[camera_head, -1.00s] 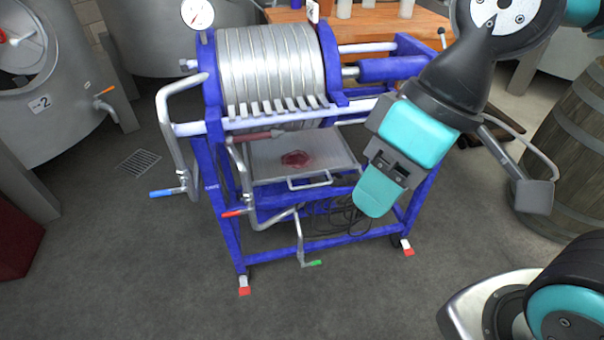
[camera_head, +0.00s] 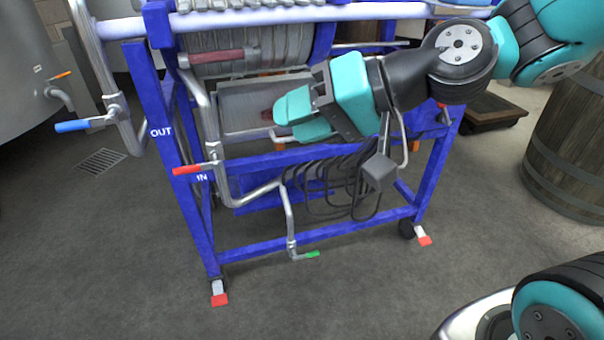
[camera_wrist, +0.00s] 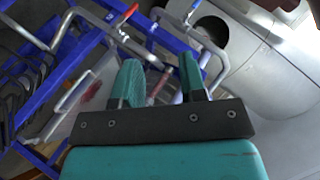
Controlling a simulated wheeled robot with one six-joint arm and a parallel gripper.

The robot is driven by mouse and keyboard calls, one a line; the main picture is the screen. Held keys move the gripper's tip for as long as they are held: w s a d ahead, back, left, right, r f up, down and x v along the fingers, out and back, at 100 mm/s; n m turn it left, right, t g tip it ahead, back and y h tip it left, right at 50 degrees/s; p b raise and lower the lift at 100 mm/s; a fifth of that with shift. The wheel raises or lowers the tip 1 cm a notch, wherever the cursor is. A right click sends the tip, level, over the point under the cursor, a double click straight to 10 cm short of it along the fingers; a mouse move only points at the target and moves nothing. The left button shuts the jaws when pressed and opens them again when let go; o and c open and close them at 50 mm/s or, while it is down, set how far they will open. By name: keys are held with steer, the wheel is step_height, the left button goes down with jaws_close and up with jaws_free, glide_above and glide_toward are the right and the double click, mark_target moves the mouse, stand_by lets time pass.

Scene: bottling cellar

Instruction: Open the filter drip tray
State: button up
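The filter drip tray (camera_head: 238,100) is a shallow grey metal tray under the filter plates, inside the blue frame. A dark red stain (camera_head: 267,114) lies on it, partly covered by my gripper. In the wrist view the tray (camera_wrist: 62,128) is at the left, with its silver bar handle (camera_wrist: 73,92) beside a red stain. My gripper (camera_head: 288,117) is in front of the tray's right part in the head view and hides most of the handle. In the wrist view my gripper (camera_wrist: 160,75) has its two teal fingers apart with nothing held between them. The handle is left of both fingers.
The blue frame (camera_head: 233,245) surrounds the tray. Pipes with a red valve lever (camera_head: 187,169), a blue lever (camera_head: 72,126) and a green lever (camera_head: 313,254) stick out at front and left. A black hose (camera_head: 335,190) hangs below. A barrel (camera_head: 570,150) stands right; the front floor is clear.

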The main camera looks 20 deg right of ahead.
steer(key=w+d+f+m+t+h+b, duration=0.1)
steer(key=w+d+f+m+t+b, duration=0.35)
steer(key=f+b, duration=0.4)
steer(key=w+d+f+m+t+h+b, duration=0.1)
steer(key=w+d+f+m+t+b, duration=0.3)
steer(key=f+b, duration=0.45)
steer(key=w+d+f+m+t+h+b, duration=0.15)
steer(key=d+f+m+t+b, duration=0.35)
steer(key=b, duration=0.6)
steer(key=shift+g, duration=0.55)
steer(key=p+x, duration=0.4)
steer(key=x, duration=0.1)
steer(key=d+p+x, duration=0.1)
steer(key=p+x, duration=0.4)
steer(key=x, duration=0.1)
steer(key=f+p+x, duration=0.1)
steer(key=p+x, duration=0.4)
steer(key=x, duration=0.1)
steer(key=shift+w+d+r, duration=0.1)
steer(key=shift+w, duration=0.45)
jaws_close()
